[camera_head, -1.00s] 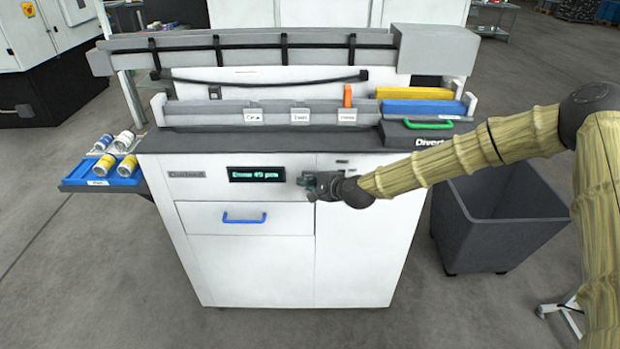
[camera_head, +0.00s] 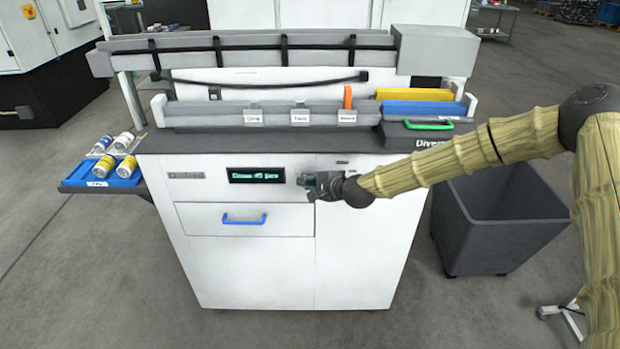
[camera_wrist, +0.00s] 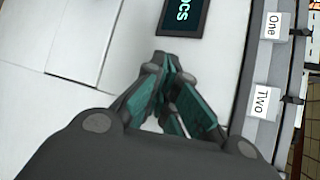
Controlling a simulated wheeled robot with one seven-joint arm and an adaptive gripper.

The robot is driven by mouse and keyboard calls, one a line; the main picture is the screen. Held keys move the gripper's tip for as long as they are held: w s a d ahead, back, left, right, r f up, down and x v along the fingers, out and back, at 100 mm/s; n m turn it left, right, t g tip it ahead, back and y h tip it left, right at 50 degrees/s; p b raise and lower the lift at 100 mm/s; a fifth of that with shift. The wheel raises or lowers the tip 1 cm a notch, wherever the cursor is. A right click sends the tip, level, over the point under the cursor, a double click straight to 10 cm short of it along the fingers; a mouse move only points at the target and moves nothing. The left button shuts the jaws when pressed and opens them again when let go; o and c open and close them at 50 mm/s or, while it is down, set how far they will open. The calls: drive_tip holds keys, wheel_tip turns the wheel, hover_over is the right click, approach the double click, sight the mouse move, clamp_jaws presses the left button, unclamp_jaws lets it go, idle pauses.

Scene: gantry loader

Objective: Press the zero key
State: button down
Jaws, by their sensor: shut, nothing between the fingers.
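My gripper (camera_head: 308,181) is shut and empty, with its fingertips at the white front panel (camera_head: 215,260) of the loader, just right of the dark display. The display (camera_head: 257,175) shows green text too blurred to read surely. In the wrist view my gripper (camera_wrist: 165,62) points at the panel, with the end of the display (camera_wrist: 183,17) just ahead of its tips. I cannot make out a zero key; the area under the fingers is hidden by my gripper. Whether the tips touch the panel I cannot tell.
A drawer with a blue handle (camera_head: 244,219) is below the display. Labelled slots, a yellow block (camera_head: 414,93) and a blue block (camera_head: 424,107) are on top. A blue tray (camera_head: 75,178) with several cans hangs at left; a grey bin (camera_head: 497,225) stands at right.

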drive_tip(key=shift+w, duration=0.15)
idle(0.5)
drive_tip(key=shift+s, duration=0.8)
drive_tip(key=shift+s, duration=2.55)
